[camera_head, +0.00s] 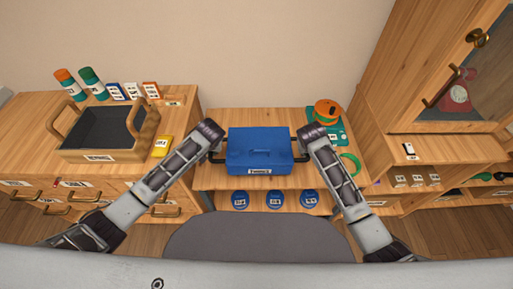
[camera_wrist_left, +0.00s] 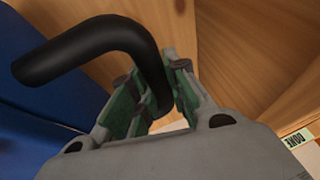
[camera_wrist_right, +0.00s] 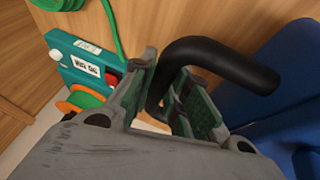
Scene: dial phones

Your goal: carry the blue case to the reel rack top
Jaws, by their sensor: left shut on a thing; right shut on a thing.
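The blue case (camera_head: 259,148) is in the middle of the head view, with a label on its front and a black handle at each side. It appears level, at or above the wooden reel rack top (camera_head: 225,180); I cannot tell if it touches. My left gripper (camera_head: 215,155) is at its left handle. The left wrist view shows its fingers (camera_wrist_left: 155,98) shut around the black handle (camera_wrist_left: 100,45). My right gripper (camera_head: 303,157) is at the right handle. The right wrist view shows its fingers (camera_wrist_right: 165,95) shut around that black handle (camera_wrist_right: 225,58).
An orange reel (camera_head: 326,110) on a teal device (camera_head: 340,135) and a green coil (camera_head: 350,163) lie right of the case. Several blue reels (camera_head: 275,199) sit below the top. A wooden tray (camera_head: 105,135) stands left; a cabinet (camera_head: 450,65) stands right.

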